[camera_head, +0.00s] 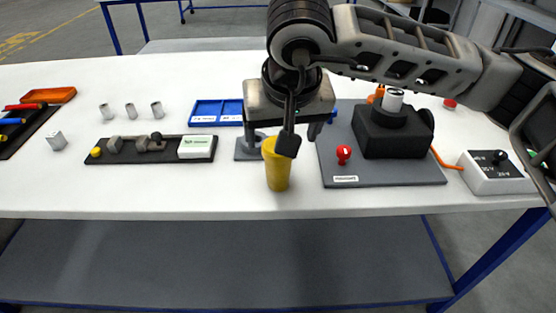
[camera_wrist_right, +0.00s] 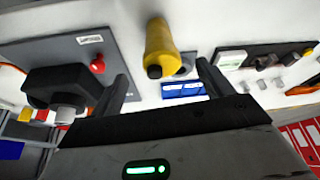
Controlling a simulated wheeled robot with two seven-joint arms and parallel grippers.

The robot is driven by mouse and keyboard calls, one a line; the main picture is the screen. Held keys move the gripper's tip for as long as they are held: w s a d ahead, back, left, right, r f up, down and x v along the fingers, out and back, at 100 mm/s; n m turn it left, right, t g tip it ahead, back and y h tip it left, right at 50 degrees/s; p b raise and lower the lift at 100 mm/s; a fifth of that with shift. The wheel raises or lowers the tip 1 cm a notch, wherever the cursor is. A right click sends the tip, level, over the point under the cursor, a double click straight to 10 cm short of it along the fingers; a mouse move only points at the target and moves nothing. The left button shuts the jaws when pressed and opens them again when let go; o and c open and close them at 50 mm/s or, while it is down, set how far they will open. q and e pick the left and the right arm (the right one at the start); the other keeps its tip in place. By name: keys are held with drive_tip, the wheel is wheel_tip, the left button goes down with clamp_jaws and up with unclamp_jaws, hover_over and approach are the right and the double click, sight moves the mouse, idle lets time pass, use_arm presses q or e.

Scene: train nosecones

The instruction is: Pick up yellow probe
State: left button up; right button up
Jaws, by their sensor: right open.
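The yellow probe (camera_head: 277,168) is an upright, cup-like yellow body near the front edge of the white table in the head view. In the right wrist view the yellow probe (camera_wrist_right: 162,45) lies between the two fingers, with a dark tip facing the camera. My right gripper (camera_head: 288,135) is above the probe, its fingers pointing down; one finger hides part of the probe's top. In the wrist view my right gripper (camera_wrist_right: 165,85) is open, with a finger on each side of the probe and clear gaps. My left gripper is not in view.
A grey board (camera_head: 385,178) with a black block (camera_head: 395,133) and a red knob (camera_head: 344,154) is right of the probe. A dark tray (camera_head: 125,150) with small parts lies left. A blue tray (camera_head: 217,112) is behind. The table's front edge is close.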

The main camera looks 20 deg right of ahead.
sight(278, 165)
drive_tip(key=p+x, duration=0.1)
drive_tip(key=x, duration=0.7)
drive_tip(key=shift+w+f, duration=0.1)
drive_tip(key=shift+w, duration=0.15)
drive_tip(key=c, duration=1.1)
